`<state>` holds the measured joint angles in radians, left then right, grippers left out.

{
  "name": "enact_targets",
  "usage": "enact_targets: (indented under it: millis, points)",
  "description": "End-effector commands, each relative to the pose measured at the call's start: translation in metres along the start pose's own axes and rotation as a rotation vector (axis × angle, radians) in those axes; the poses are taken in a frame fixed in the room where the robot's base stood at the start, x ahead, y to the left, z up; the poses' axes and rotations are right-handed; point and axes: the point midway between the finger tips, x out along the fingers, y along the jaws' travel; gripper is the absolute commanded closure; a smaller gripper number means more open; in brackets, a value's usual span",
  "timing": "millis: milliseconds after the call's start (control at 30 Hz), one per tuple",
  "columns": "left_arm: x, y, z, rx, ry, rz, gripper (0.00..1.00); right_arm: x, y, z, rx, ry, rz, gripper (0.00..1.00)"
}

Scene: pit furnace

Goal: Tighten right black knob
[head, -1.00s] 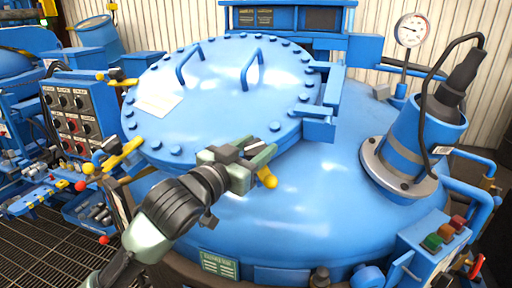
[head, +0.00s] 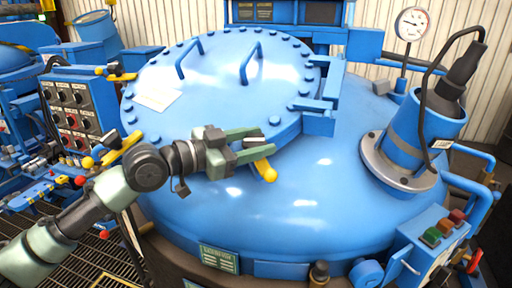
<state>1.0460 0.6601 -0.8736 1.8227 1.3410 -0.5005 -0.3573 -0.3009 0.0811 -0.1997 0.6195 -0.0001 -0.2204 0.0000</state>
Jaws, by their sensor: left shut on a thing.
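The right black knob (head: 253,143) sits on the clamp with a yellow handle (head: 265,170) at the front edge of the round blue lid (head: 215,105). My left gripper (head: 256,145) comes in from the left, its green fingers shut around the knob. The fingers cover part of the knob, so only a small dark piece shows. Another clamp with a dark knob (head: 110,141) and a yellow handle stands at the lid's left edge. My right gripper is out of view.
A control panel (head: 72,115) with several black dials stands at the left. A tilted blue cylinder (head: 420,140) with a black cable and a gauge (head: 411,24) stand at the right. A button box (head: 437,240) is at the lower right. The dome's front is clear.

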Motion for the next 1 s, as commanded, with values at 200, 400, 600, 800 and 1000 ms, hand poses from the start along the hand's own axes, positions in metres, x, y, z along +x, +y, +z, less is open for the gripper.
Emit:
enact_targets:
  millis: [200,400,600,800,1000]
  points:
    - [0.001,-0.001,0.005,0.056,0.004,0.135,0.94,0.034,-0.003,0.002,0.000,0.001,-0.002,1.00]
    - [0.001,0.000,0.001,0.119,0.008,0.296,0.94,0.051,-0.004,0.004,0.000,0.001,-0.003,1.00]
    - [0.001,0.000,-0.005,0.190,0.008,0.476,0.94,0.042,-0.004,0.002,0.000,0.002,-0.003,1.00]
    - [0.001,0.000,-0.009,0.262,0.008,0.652,0.94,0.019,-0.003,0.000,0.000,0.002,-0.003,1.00]
    - [0.000,0.002,-0.009,0.330,0.005,0.816,0.94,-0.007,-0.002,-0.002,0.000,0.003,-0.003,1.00]
